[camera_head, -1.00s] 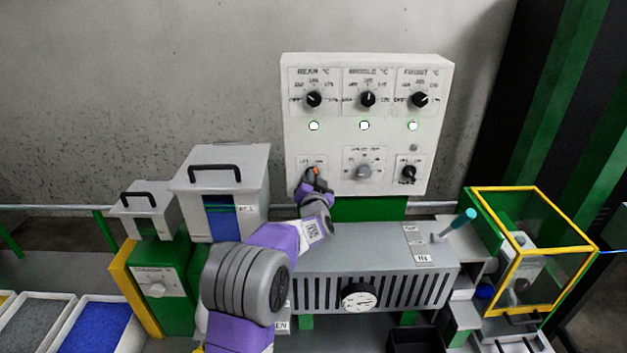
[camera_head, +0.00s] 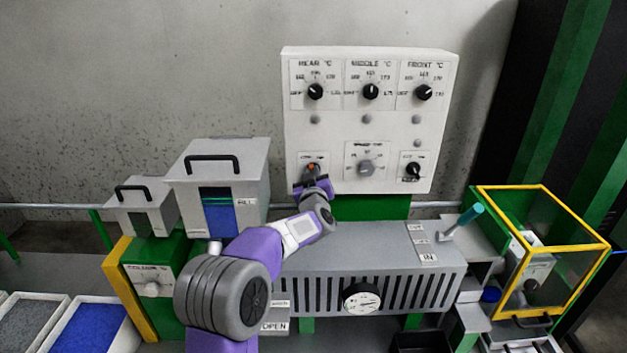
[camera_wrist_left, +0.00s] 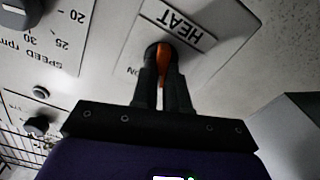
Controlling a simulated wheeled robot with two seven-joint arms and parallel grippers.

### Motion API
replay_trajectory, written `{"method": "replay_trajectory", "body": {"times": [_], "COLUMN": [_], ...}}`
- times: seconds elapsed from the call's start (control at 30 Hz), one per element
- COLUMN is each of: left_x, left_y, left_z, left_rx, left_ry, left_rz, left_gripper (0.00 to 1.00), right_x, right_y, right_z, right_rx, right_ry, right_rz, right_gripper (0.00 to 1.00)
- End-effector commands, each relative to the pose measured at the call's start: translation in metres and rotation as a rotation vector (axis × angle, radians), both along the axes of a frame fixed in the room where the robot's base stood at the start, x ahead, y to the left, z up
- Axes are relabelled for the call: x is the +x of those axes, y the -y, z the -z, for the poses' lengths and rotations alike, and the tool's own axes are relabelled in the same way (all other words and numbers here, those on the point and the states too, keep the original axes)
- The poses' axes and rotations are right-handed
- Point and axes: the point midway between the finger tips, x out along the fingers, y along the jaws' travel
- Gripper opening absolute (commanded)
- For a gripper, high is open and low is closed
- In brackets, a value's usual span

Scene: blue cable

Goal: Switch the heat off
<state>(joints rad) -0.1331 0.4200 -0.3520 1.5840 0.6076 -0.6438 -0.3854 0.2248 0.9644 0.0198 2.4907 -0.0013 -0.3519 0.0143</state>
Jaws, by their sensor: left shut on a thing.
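The heat switch, a knob with an orange pointer (camera_wrist_left: 161,60), sits under the HEAT label (camera_wrist_left: 178,22) in the left wrist view. It also shows in the head view (camera_head: 312,168) at the lower left of the white control panel (camera_head: 295,135). My left gripper (camera_wrist_left: 162,85) is shut on the heat switch, one dark finger on either side, and partly hides it. The pointer lies nearly in line with the fingers, and ON is lettered beside it. The three indicator lights in a row (camera_head: 366,119) are grey and unlit. My right gripper is in neither view.
The panel also carries three black temperature knobs (camera_head: 371,91), a grey speed knob (camera_head: 366,167) and a black knob (camera_head: 413,170). Below is a grey slotted barrel cover (camera_head: 385,255). Hoppers (camera_head: 180,190) stand left; a yellow-framed guard (camera_head: 545,195) stands right.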

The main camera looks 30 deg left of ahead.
Motion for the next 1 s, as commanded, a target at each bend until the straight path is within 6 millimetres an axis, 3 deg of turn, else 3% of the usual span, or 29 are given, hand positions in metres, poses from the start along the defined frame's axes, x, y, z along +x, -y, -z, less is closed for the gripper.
{"method": "replay_trajectory", "body": {"times": [0.4, 0.93, 0.97, 1.0], "left_x": [-0.0005, -0.0005, -0.0005, -0.0005], "left_y": [-0.0007, -0.0006, -0.0006, -0.0006], "left_z": [0.0018, 0.0013, 0.0013, 0.0013], "left_rx": [-0.154, -0.176, -0.176, -0.176], "left_ry": [0.092, 0.104, 0.104, 0.104], "left_rz": [0.000, 0.000, 0.000, 0.000], "left_gripper": [0.00, 0.00, 0.17, 0.23], "right_x": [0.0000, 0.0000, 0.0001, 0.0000], "right_y": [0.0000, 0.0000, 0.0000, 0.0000], "right_z": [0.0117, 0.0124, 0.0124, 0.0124], "right_rx": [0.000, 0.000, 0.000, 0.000], "right_ry": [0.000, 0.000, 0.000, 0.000], "right_rz": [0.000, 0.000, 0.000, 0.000], "right_gripper": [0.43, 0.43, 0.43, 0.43]}}
